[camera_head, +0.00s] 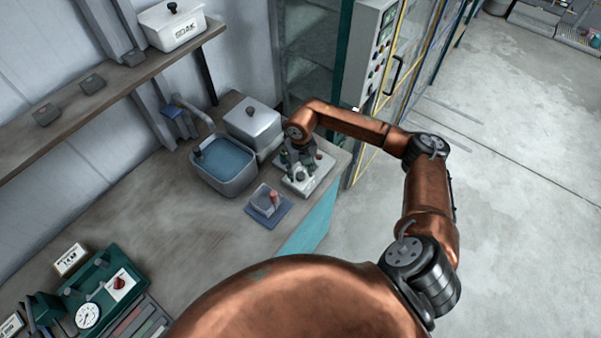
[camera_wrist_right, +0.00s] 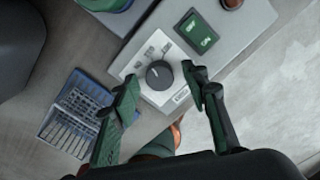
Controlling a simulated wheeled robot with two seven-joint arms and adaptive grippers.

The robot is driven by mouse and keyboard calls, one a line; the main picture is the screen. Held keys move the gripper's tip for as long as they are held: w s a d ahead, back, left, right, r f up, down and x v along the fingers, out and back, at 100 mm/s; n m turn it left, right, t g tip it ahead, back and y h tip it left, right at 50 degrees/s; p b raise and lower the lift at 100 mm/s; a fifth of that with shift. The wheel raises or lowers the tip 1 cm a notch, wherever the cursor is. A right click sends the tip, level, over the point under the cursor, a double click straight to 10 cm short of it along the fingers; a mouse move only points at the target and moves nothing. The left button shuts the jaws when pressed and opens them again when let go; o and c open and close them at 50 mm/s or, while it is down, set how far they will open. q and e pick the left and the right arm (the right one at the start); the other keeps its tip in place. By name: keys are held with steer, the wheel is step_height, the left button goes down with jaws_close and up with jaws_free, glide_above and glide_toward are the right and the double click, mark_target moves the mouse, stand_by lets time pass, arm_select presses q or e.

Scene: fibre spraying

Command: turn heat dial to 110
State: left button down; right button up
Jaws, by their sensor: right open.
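The heat dial is a round dark knob (camera_wrist_right: 159,75) with a pale pointer mark, on a light grey control box (camera_wrist_right: 240,22) in the right wrist view. Small printed marks surround it; its number setting is too small to read. My right gripper (camera_wrist_right: 161,84) is open, one finger on each side of the dial; I cannot tell whether either finger touches it. In the head view the box (camera_head: 318,177) sits at the bench's right end with my right gripper (camera_head: 299,168) over it, hiding the dial. My left gripper is not in view.
A water basin (camera_head: 224,163) and lidded grey container (camera_head: 253,124) stand behind. A green gauge machine (camera_head: 103,290) is at lower left. The bench (camera_head: 150,205) middle is clear.

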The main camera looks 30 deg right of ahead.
mark_target(301, 175)
step_height(301, 175, up, 12)
stand_by(0.6)
stand_by(0.4)
